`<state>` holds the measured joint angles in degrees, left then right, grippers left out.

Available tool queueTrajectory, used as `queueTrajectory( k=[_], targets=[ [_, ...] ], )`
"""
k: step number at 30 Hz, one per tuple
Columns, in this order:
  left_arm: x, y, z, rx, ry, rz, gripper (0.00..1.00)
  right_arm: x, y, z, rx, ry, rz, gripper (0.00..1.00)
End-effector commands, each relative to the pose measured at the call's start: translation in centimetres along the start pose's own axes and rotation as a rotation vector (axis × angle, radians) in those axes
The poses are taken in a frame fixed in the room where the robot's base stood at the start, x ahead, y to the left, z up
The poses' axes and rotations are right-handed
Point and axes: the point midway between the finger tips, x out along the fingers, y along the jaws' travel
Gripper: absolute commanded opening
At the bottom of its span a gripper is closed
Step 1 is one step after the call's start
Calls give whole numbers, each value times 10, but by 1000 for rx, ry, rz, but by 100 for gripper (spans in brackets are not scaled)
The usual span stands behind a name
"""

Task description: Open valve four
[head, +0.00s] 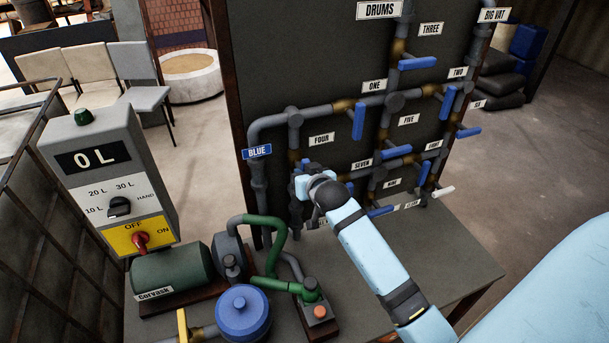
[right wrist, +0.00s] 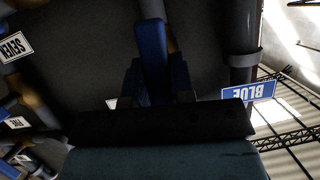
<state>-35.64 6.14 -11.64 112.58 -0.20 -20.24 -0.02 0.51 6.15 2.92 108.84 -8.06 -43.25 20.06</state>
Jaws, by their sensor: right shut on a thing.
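The label FOUR (head: 321,139) is on the dark panel, with a vertical pipe and brass valve body (head: 293,158) to its left. My right gripper (head: 305,175) is at that valve, below the label, and mostly hides its handle in the head view. In the right wrist view, my right gripper (right wrist: 153,88) is shut on a blue lever handle (right wrist: 150,38), which stands up between the fingers. I cannot tell exactly how far the handle is turned. My left gripper is not in view.
A pump (head: 172,270), a blue-capped housing (head: 243,312) and a grey control box (head: 105,180) reading 0 L stand at the left.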

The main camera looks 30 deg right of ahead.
Motion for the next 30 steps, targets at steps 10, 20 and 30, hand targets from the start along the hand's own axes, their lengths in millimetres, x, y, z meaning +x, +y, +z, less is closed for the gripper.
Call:
queueTrajectory(
  k=[10, 20, 30],
  targets=[
    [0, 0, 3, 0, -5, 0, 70, 0, 0, 1, -87, -2, 35, 0],
    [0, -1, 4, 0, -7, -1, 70, 0, 0, 1, -95, -3, 38, 0],
    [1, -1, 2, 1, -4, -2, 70, 0, 0, 1, -93, -1, 38, 48]
  ],
)
